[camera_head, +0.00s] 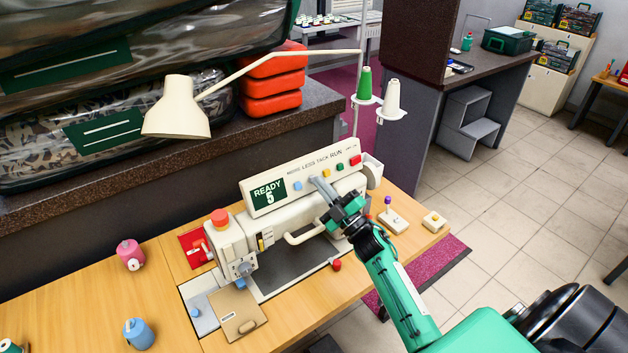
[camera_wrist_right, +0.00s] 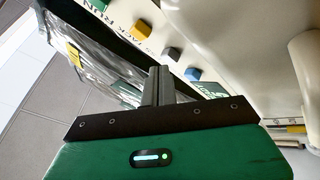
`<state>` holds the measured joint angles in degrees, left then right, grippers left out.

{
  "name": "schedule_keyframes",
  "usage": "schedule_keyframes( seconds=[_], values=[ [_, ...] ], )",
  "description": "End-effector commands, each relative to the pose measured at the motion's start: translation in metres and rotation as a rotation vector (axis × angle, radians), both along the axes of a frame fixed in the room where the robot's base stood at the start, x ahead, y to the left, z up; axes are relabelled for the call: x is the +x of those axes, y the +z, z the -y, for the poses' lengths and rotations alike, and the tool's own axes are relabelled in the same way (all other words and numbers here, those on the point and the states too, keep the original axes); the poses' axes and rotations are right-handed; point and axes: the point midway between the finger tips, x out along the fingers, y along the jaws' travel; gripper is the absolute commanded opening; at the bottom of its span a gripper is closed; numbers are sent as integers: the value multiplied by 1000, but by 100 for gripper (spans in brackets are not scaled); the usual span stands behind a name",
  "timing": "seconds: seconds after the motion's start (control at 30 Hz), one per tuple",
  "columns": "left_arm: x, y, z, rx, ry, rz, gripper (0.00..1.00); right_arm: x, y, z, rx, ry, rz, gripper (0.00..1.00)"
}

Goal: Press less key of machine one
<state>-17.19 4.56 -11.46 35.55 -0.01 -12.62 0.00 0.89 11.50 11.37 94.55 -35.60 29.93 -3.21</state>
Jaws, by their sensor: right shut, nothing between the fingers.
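The sewing machine (camera_head: 285,215) stands on the wooden table with a tilted control panel. Its green display (camera_head: 268,193) reads READY 5. The panel carries the words MORE, LESS, TACK and RUN above a row of coloured keys. A blue key (camera_head: 297,186), yellow key (camera_head: 326,174), green key (camera_head: 340,167) and red key (camera_head: 355,160) show. My right gripper (camera_head: 315,183) is shut and empty, its tips at the panel between the blue and yellow keys, covering the spot below LESS. In the wrist view its fingers (camera_wrist_right: 156,88) are beside a blue key (camera_wrist_right: 193,74); contact cannot be told.
A cream lamp (camera_head: 178,110) hangs over the back left of the machine. Thread spools (camera_head: 364,84) stand behind the panel. A small block with a purple knob (camera_head: 388,205) is right of my wrist. Bagged comforters (camera_head: 110,95) lie on the dark counter behind.

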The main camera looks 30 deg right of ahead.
Motion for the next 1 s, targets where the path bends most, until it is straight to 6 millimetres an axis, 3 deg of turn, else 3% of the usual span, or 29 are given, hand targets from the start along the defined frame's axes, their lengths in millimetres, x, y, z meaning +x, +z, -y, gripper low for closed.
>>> schedule_keyframes(
  seconds=[1.0],
  values=[
    [0, -4, 0, 0, 0, 0, 0, 7, -2, 0, -1, 0, 0, 0]
  ],
)
